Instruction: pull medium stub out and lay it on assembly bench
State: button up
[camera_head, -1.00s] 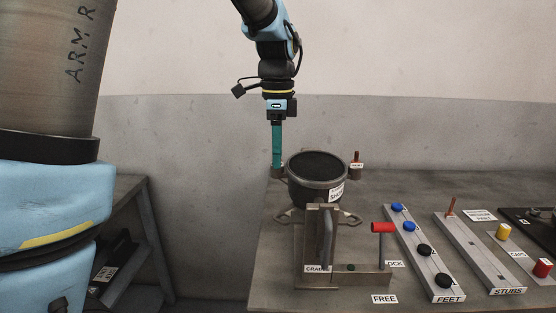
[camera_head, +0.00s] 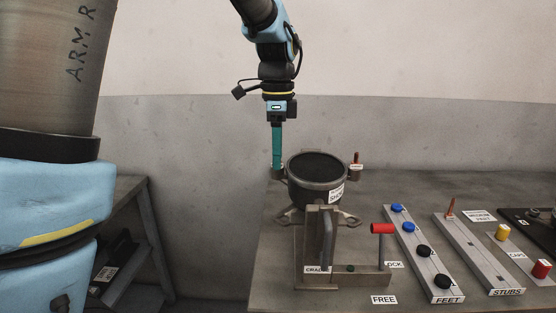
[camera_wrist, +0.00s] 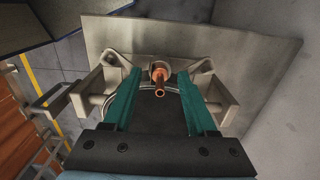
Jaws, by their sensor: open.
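In the wrist view a copper-coloured stub (camera_wrist: 159,80) stands up from a small round holder at the edge of the dark compressor. It lies between the tips of my gripper (camera_wrist: 159,74), with a gap to each finger. I cannot read a size on it. In the head view my gripper (camera_head: 277,168) points straight down, behind and left of the black compressor (camera_head: 318,186); its teal fingers overlap, and the stub there is hidden. My gripper is open and empty. The grey assembly bench (camera_head: 400,178) carries the compressor in its cradle.
Another copper stub (camera_head: 356,158) stands with a label behind the compressor on the right. A thin copper stub (camera_head: 451,206) stands in the STUBS rail (camera_head: 480,254). The FEET rail (camera_head: 424,252) holds blue and black pieces. A red-handled lever (camera_head: 382,228) stands front right.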

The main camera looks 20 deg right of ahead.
dwell(0.3)
grip_shut()
dwell(0.3)
jog(key=shift+r, duration=0.2)
dwell(1.0)
jog(key=shift+r+p, duration=2.8)
jog(key=shift+r, duration=0.05)
